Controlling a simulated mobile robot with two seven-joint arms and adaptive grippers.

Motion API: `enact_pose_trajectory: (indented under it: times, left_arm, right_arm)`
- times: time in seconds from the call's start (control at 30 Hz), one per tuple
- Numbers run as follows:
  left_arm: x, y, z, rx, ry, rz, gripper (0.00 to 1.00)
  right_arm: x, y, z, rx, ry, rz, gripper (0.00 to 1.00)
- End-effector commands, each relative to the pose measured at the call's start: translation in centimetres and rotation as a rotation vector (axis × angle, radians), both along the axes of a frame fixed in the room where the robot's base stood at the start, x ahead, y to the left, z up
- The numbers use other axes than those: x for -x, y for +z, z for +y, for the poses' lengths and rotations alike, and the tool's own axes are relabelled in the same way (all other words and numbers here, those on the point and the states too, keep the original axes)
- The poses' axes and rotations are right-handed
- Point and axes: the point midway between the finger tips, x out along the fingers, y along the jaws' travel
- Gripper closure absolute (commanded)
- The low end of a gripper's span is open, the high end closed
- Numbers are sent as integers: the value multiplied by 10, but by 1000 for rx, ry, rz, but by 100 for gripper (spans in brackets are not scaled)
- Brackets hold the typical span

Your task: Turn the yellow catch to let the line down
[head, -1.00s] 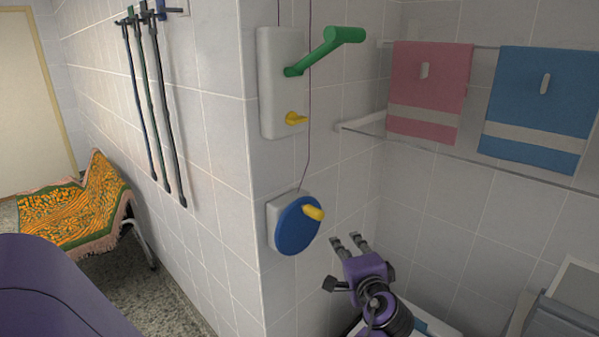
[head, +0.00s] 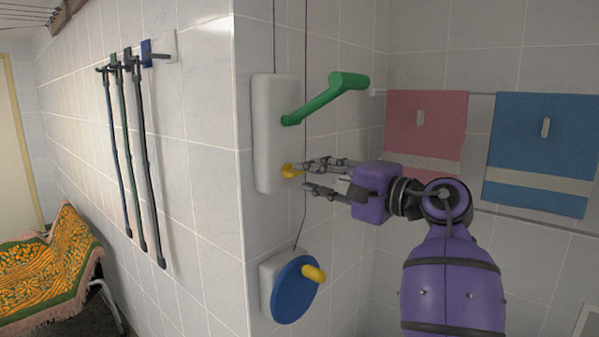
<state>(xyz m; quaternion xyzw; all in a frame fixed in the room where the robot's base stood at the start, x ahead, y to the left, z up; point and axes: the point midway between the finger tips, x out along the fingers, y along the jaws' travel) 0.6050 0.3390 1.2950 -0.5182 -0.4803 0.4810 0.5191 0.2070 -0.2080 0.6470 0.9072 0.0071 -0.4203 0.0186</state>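The yellow catch (head: 288,170) sticks out low on a white wall box (head: 273,135), below a green crank handle (head: 335,92). A thin dark line (head: 305,60) runs down past the box to a blue reel (head: 290,290) with a yellow knob (head: 314,273).
A pink towel (head: 425,120) and a blue towel (head: 540,140) hang on a rail at the right. Several dark poles (head: 145,150) hang on the left wall. A patterned cloth (head: 45,270) covers a seat at lower left. A wooden frame with lines (head: 65,15) shows at upper left.

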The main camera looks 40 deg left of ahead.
Motion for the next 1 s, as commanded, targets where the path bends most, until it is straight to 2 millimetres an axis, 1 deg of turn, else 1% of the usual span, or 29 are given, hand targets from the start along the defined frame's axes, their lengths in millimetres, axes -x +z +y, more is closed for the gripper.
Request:
enact_pose_trajectory:
  times: [0.03,0.1,0.23,0.37,0.57,0.6,0.8,1.0]
  left_arm:
    - [1,3,9,1,2,-3,73]
    - [-1,2,19,0,0,-3,73]
    - [-2,2,32,-1,0,-2,73]
    - [-3,0,38,0,-2,-2,73]
    - [-3,0,38,0,-2,-1,73]
    - [-3,0,38,0,-2,-1,75]
    - [-3,0,38,0,-2,-1,100]
    - [-3,0,38,0,-2,-2,100]
  right_arm:
    - [0,3,-1,1,-1,-2,60]
    - [0,5,-1,0,-3,-2,60]
    - [2,6,-1,0,-4,1,60]
    - [5,5,-1,-1,-6,5,60]
    - [9,4,-1,-1,-6,11,60]
    - [8,4,-1,-1,-6,12,60]
    - [7,4,-1,-1,-5,10,60]
    - [2,5,0,-3,-3,2,60]
